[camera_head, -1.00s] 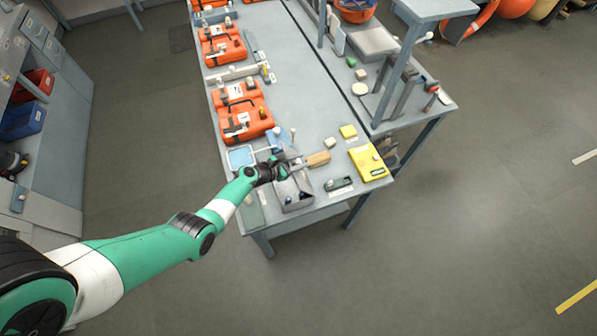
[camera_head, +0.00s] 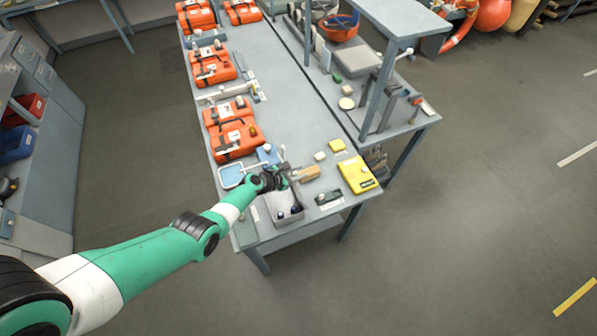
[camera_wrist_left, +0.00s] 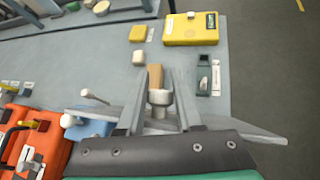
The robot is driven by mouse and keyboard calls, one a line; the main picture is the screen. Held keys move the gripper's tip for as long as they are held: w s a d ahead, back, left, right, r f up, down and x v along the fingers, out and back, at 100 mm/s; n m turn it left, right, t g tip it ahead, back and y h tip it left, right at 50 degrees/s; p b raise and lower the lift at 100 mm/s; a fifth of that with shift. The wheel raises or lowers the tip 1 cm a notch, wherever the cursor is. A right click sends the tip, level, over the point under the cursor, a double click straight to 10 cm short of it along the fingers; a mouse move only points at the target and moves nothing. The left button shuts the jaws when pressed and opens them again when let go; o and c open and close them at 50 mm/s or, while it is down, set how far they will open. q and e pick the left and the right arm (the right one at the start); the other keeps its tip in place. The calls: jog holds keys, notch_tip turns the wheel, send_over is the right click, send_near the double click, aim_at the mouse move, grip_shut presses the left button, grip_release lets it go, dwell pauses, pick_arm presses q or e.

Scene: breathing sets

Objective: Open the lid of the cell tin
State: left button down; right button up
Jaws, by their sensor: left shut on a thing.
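The cell tin (camera_head: 289,217) is a grey open-topped box at the table's near end, with small dark round things inside. My left gripper (camera_head: 288,178) is over its far side. In the left wrist view its fingers (camera_wrist_left: 160,85) are shut on a pale round knob (camera_wrist_left: 159,98). A grey plate (camera_wrist_left: 245,130), seemingly the tin's lid, lies under the fingers and sticks out to the right. It looks raised, since the tin's inside shows in the head view; its exact tilt is hard to tell. My right gripper is not in view.
A tan block (camera_head: 306,173) lies just beyond the fingers. A yellow case (camera_head: 357,174), a small dark green item (camera_head: 329,197) and a blue-lined tray (camera_head: 231,176) are near. Orange cases (camera_head: 231,130) line the table's left side. Mid-table is mostly clear.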

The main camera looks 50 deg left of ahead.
pick_arm(q)
jog(key=shift+s+d+f, duration=0.1)
jog(key=shift+s+f, duration=0.2)
jog(key=shift+f, duration=0.2)
dwell(0.4)
jog(key=c, duration=0.6)
grip_release()
jog(key=shift+w+r, duration=0.15)
jog(key=shift+r, duration=0.05)
jog(key=p+v, duration=0.6)
jog(key=v, duration=0.1)
jog(key=shift+w+r+p, duration=0.3)
jog(key=shift+r+p, duration=0.05)
jog(key=shift+r, duration=0.05)
jog(key=shift+s+f+v, duration=0.1)
jog(key=shift+f+v, duration=0.1)
jog(key=shift+v, duration=1)
jog(key=shift+s+f+v, duration=0.15)
jog(key=shift+v, duration=1)
